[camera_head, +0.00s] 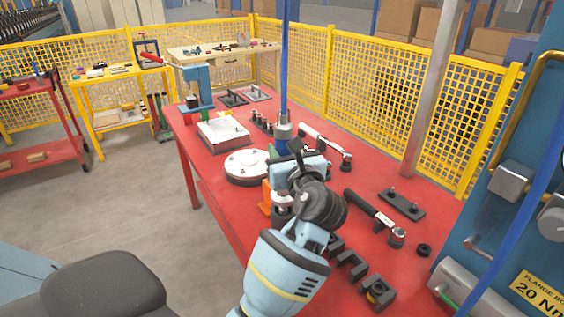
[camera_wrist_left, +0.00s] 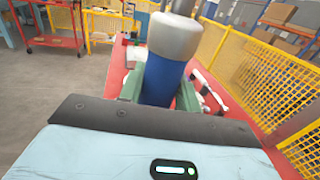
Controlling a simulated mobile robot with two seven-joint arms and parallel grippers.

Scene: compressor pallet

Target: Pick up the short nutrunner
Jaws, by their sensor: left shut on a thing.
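A tool that looks like the short nutrunner, with a grey collar (camera_head: 283,131) and a blue body, stands about upright at my left gripper (camera_head: 290,151), over the red table. In the left wrist view the nutrunner (camera_wrist_left: 165,78) has a blue body and a wide grey upper part, and sits between the green fingers of my left gripper (camera_wrist_left: 160,98). The gripper is shut on it. Its lower end is hidden. I cannot tell whether it touches anything below. My right gripper is not in view.
The red table (camera_head: 225,190) holds a round white flange (camera_head: 247,166), a white-and-red tool (camera_head: 325,143), a black-handled wrench (camera_head: 372,214), a dark plate with pins (camera_head: 401,204) and black cradles (camera_head: 350,264). An orange holder (camera_head: 266,196) stands close to my wrist. Yellow fencing (camera_head: 395,95) runs behind.

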